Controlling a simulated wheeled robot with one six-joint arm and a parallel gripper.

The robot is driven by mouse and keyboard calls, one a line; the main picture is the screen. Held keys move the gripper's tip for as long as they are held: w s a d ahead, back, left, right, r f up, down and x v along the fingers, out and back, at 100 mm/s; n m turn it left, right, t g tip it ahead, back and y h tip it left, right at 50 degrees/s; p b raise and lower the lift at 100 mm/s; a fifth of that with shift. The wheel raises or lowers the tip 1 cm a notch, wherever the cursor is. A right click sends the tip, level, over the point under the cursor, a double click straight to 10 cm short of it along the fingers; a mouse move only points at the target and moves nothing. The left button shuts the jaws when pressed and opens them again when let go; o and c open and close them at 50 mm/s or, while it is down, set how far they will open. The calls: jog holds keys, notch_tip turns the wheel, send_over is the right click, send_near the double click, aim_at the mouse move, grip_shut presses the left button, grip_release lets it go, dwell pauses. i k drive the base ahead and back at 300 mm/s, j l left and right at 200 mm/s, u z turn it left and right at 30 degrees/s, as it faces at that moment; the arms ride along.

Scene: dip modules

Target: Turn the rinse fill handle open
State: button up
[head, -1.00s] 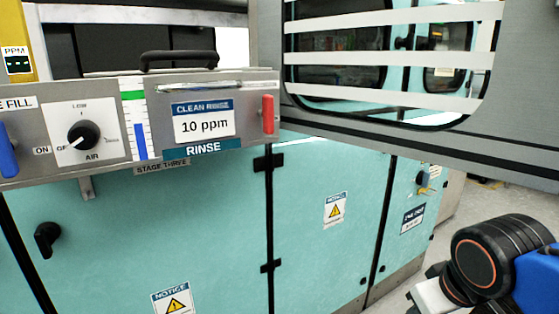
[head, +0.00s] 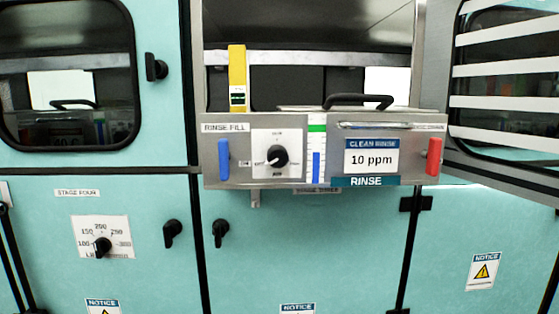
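The rinse fill handle (head: 224,160) is a blue lever at the left end of a grey panel (head: 316,178) in the head view. It hangs upright, pointing down, just below the RINSE FILL label (head: 225,128). A red handle (head: 434,156) hangs upright at the panel's right end. Between them are a black air knob (head: 277,157), a level gauge (head: 316,150) with a blue column and green band, and a CLEAN RINSE 10 ppm sign (head: 371,157). My gripper is not in view, and nothing touches the blue handle.
A black lid handle (head: 358,101) and a yellow PPM meter (head: 237,75) stand above the panel. A slatted-window door (head: 505,150) stands open at right. Teal cabinet doors with black latches (head: 172,233) and a temperature dial (head: 102,246) lie left and below.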

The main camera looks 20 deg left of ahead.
aim_at(225, 156)
jog(key=u, duration=0.9)
